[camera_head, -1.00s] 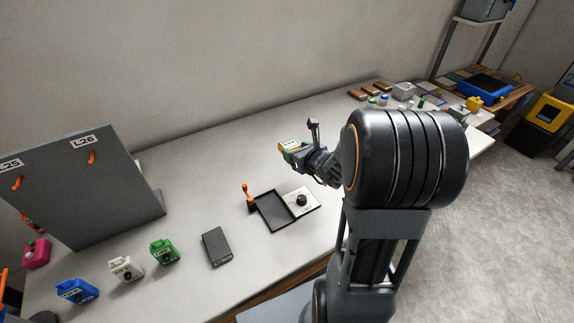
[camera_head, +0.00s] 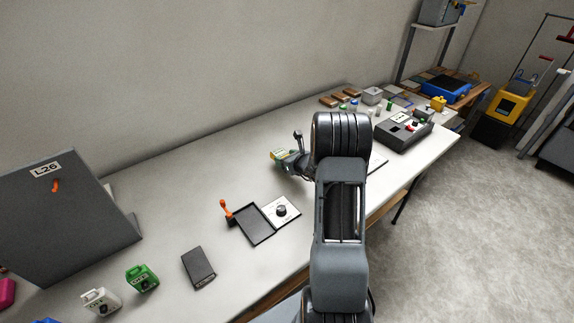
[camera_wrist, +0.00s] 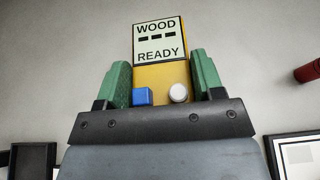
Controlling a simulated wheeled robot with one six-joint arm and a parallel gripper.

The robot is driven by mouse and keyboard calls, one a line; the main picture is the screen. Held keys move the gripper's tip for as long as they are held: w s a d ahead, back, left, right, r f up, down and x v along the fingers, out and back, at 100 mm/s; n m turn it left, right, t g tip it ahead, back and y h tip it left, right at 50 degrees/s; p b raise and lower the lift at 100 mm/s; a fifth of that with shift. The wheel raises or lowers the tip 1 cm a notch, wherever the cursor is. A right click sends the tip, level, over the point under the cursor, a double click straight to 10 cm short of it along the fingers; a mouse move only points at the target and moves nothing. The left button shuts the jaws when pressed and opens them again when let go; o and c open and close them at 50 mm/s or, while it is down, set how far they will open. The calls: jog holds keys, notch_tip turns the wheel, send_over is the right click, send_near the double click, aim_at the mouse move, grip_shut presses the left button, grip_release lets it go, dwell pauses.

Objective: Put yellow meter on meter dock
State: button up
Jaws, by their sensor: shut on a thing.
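The yellow meter (camera_wrist: 160,78) stands upright in the wrist view, with a screen reading "WOOD --- READY", a blue button and a white knob. My gripper (camera_wrist: 162,88) is shut on it, with a green finger on each side. In the head view my gripper (camera_head: 284,157) holds the meter (camera_head: 278,154) above the long table, left of my arm. No part is clearly labelled as the meter dock. A dark tray (camera_head: 251,226) with a white dial panel lies in front of the gripper, and a grey box (camera_head: 390,135) lies to the right.
Small items crowd the table's far right end. The table (camera_head: 185,170) is clear behind the tray.

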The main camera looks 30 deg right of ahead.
jog(key=shift+w+d+f, duration=0.15)
jog(key=shift+f, duration=1.55)
jog(key=shift+f, duration=0.2)
jog(key=o, duration=1.2)
jog(key=shift+c, duration=0.2)
